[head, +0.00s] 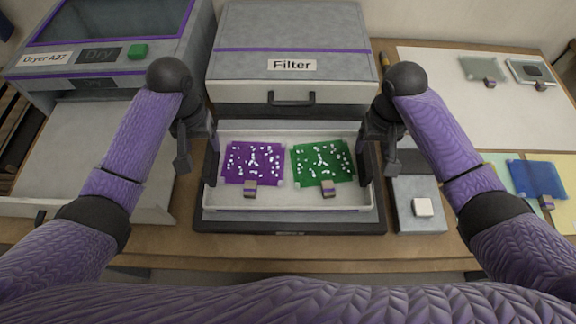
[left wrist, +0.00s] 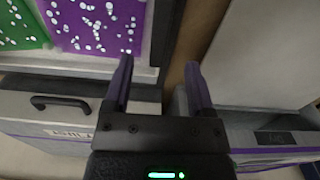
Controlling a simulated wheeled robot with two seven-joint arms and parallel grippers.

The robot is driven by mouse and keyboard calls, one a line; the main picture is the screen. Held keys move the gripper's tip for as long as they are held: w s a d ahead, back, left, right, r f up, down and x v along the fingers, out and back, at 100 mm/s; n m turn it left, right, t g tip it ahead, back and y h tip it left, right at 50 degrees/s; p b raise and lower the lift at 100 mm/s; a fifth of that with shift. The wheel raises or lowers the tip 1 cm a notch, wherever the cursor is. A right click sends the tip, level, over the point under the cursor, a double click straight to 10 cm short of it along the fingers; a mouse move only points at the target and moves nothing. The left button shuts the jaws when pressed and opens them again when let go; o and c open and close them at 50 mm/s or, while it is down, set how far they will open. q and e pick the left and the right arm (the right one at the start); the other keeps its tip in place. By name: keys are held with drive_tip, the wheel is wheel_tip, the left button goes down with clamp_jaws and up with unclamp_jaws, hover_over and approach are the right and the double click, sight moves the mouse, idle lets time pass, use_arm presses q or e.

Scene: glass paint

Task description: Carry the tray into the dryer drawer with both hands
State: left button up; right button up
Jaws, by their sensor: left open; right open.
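The white tray (head: 228,203) sits on a dark base (head: 290,227) in front of the Filter box. It holds a purple panel (head: 268,172) and a green panel (head: 335,176), both white-spotted, each with a small block clip. Dark upright handles show at its left and right sides. My left gripper (head: 192,160) is open beside the tray's left side; in the left wrist view its fingers (left wrist: 160,82) are apart with nothing gripped. My right gripper (head: 374,158) is open beside the right side. The dryer drawer (head: 75,150) is pulled out at left and looks empty.
The dryer (head: 105,40) with a green button (head: 138,51) stands back left. The Filter box (head: 290,35) is behind the tray. A grey block with a white button (head: 423,207) stands right of the tray. A blue panel (head: 537,180) lies farther right.

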sight(208, 158)
use_arm(q)
wheel_tip(208, 158, down, 7)
use_arm(e)
wheel_tip(208, 158, down, 7)
drive_tip(key=shift+f, duration=0.1)
use_arm(q)
clamp_jaws()
use_arm(e)
clamp_jaws()
use_arm(q)
drive_tip(key=shift+w, duration=0.1)
use_arm(e)
drive_tip(key=shift+w, duration=0.1)
idle(0.8)
